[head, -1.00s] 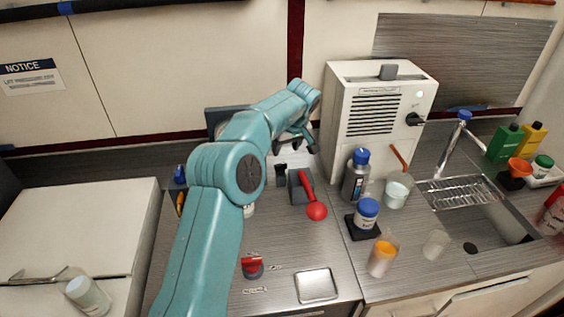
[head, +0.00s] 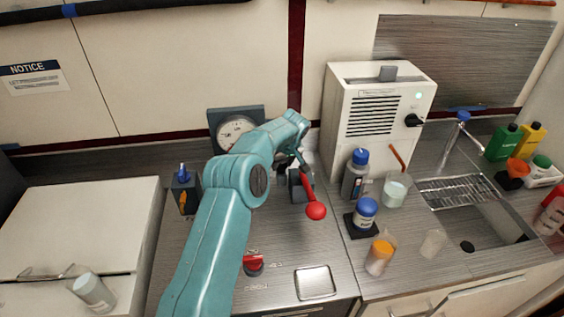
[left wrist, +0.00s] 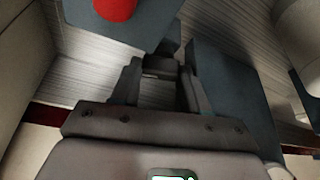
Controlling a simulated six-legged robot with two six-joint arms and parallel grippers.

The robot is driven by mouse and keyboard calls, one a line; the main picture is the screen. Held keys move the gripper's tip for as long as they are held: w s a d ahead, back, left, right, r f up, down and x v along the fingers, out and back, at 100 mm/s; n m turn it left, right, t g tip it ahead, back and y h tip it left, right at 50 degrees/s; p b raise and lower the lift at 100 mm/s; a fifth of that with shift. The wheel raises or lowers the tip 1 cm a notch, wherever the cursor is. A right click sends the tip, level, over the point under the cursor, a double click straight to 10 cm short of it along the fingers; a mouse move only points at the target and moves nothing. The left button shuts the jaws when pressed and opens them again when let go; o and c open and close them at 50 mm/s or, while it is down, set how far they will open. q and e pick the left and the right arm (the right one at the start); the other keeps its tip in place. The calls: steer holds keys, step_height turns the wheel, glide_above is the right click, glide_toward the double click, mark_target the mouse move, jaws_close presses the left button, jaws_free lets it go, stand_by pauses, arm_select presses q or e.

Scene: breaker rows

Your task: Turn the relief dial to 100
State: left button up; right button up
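A red knob (head: 253,264) sits on the front of the counter, with small markings beside it. A round white gauge face (head: 235,132) stands on a dark panel at the back, partly behind my left arm. I cannot tell for sure which of these is the relief dial, nor read a setting. My left gripper (head: 288,162) is beside the grey base of a red-handled lever (head: 315,209). In the left wrist view its fingers (left wrist: 158,88) are apart, with bare counter and a dark part showing between them. My right gripper is not in view.
A dark box with a blue knob (head: 184,186) stands left of my arm. A white machine (head: 375,115), a blue-capped bottle (head: 356,175) and a blue-lidded jar (head: 365,212) stand to the right. A metal plate (head: 315,283) lies in front. Counter between is clear.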

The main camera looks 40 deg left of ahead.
arm_select(q)
steer(key=shift+f+n+b, duration=0.1)
steer(key=shift+n+b, duration=0.25)
steer(key=shift+n, duration=0.05)
steer(key=shift+w+n+g, duration=0.1)
steer(key=shift+n+g, duration=0.2)
steer(key=shift+n, duration=0.2)
steer(key=r+n+p, duration=0.1)
steer(key=p, duration=0.1)
steer(key=shift+n+g+p, duration=0.3)
steer(key=shift+n+g, duration=0.1)
steer(key=shift+f+p, duration=0.1)
steer(key=shift+p, duration=0.2)
steer(key=shift+f+n, duration=0.2)
steer(key=shift+n, duration=0.2)
